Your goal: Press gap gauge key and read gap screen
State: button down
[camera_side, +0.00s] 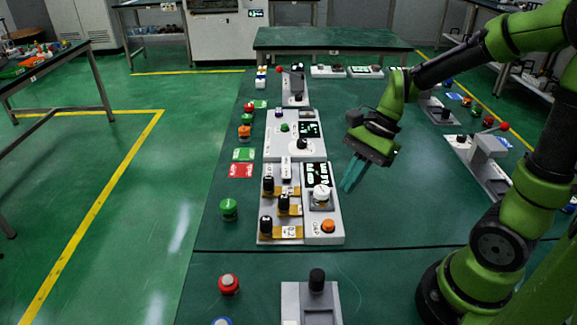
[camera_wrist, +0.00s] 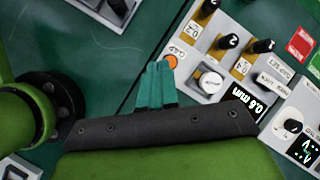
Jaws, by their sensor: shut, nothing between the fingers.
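The orange gap key (camera_side: 327,226) sits at the near right corner of a grey panel (camera_side: 336,213). In the wrist view the orange key (camera_wrist: 171,61) lies just beyond the fingertips, beside a small label that seems to read GAP. The dark screen (camera_side: 316,174) is at the panel's far right. In the wrist view the screen (camera_wrist: 244,102) shows white digits upside down, seemingly 0.6 mm, though the first digits are hard to tell. My gripper (camera_side: 347,188) has teal fingers, shut and empty, above the table to the right of the panel. The fingers (camera_wrist: 157,68) also show in the wrist view.
A white knob (camera_side: 320,193) stands between screen and key. Several black knobs (camera_side: 284,203) on tan plates fill the panel's left half. Another panel (camera_side: 294,139) lies beyond. A green button (camera_side: 229,208) stands left. The table right of the panel is clear.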

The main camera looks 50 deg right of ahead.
aim_at(331, 220)
jog(key=w+m+y, duration=0.1)
jog(key=m, duration=0.2)
jog(key=w+m+y, duration=0.1)
jog(key=m, duration=0.3)
jog(key=a+m+y, duration=0.1)
jog(key=m, duration=0.2)
jog(key=shift+w+a+r+m, duration=0.1)
jog(key=shift+w+r+m, duration=0.1)
jog(key=shift+w+m, duration=0.2)
jog(key=shift+f, duration=4.45)
jog(key=shift+f, duration=0.1)
jog(key=shift+f, duration=0.3)
